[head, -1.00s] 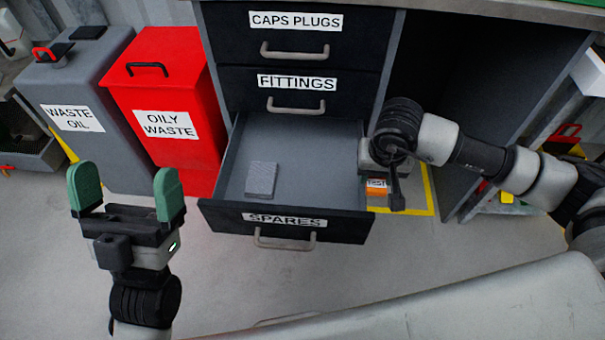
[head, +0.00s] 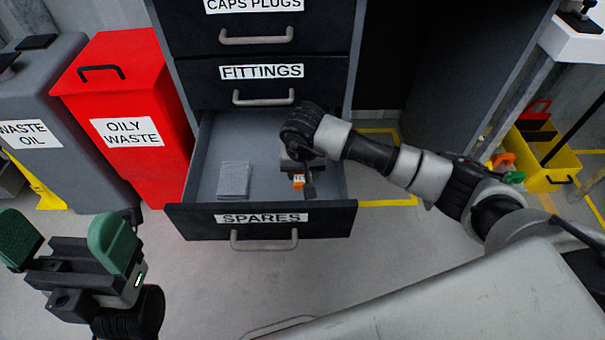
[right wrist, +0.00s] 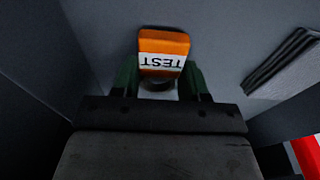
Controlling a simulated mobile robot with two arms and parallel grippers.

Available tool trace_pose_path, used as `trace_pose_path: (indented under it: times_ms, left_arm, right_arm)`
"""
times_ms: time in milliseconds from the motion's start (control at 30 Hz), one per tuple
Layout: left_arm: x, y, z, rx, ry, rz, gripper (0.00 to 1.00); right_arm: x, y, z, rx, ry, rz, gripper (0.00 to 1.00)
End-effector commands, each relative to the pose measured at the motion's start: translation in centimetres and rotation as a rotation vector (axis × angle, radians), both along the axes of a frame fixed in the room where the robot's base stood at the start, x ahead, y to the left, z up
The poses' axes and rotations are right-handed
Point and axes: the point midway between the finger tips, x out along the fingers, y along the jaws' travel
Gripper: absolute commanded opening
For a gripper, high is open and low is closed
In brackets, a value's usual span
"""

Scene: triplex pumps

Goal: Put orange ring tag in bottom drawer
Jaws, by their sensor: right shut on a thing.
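The orange ring tag (right wrist: 164,43), with a white label reading TEST, is between the green fingers of my right gripper (right wrist: 160,83) in the right wrist view. The gripper is shut on it. In the head view, the tag (head: 298,181) and my right gripper (head: 304,178) are over the right part of the open bottom drawer (head: 262,222), labelled SPARES. Whether the tag touches the drawer floor cannot be told. My left gripper (head: 58,240) is open and empty, in front of the bins at lower left.
A grey block (head: 234,180) lies in the left part of the drawer and shows in the right wrist view (right wrist: 280,58). The FITTINGS drawer (head: 262,85) above is shut. A red oily waste bin (head: 130,120) stands left of the cabinet. A yellow bucket (head: 545,160) is at right.

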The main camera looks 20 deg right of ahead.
Motion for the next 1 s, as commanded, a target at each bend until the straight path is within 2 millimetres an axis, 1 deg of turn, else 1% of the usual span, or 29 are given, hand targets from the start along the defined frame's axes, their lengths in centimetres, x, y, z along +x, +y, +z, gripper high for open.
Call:
trace_pose_path:
  times_ms: [33, 267, 400, 433, 500, 600, 867, 967, 1000]
  left_arm:
    - [0.1, 0.0, 0.0, -0.001, -0.017, 0.001, 1.0]
    - [0.1, 0.0, 0.3, 0.0, -0.017, 0.001, 1.0]
    - [0.3, 0.0, 0.2, 0.001, -0.024, 0.002, 1.0]
    - [0.3, -0.1, 0.3, 0.002, -0.026, 0.001, 1.0]
    - [0.3, -0.1, 0.4, 0.002, -0.024, 0.001, 1.0]
    - [0.3, -0.1, 0.3, 0.002, -0.022, 0.001, 1.0]
    - [0.3, -0.1, 0.4, 0.002, -0.024, 0.0, 1.0]
    - [0.1, 0.0, 0.9, -0.001, -0.028, 0.001, 1.0]
    - [0.0, 0.0, 1.1, -0.003, -0.032, 0.001, 1.0]
  right_arm:
    - [0.0, 0.0, -0.8, 0.001, 0.0, -0.001, 0.19]
    - [0.0, 0.0, -0.7, 0.001, -0.002, -0.001, 0.19]
    - [0.0, 0.0, -1.1, -0.001, -0.002, 0.0, 0.19]
    - [0.0, 0.0, -1.1, -0.001, -0.002, 0.0, 0.45]
    - [0.0, 0.0, -1.0, 0.0, -0.001, 0.0, 0.56]
    - [0.0, 0.0, -1.0, 0.0, -0.001, 0.0, 0.69]
    - [0.0, 0.0, -0.9, 0.0, -0.001, 0.0, 0.69]
    - [0.0, 0.0, -0.3, 0.001, -0.001, -0.001, 0.69]
    - [0.0, 0.0, 0.3, -0.001, -0.003, 0.0, 0.69]
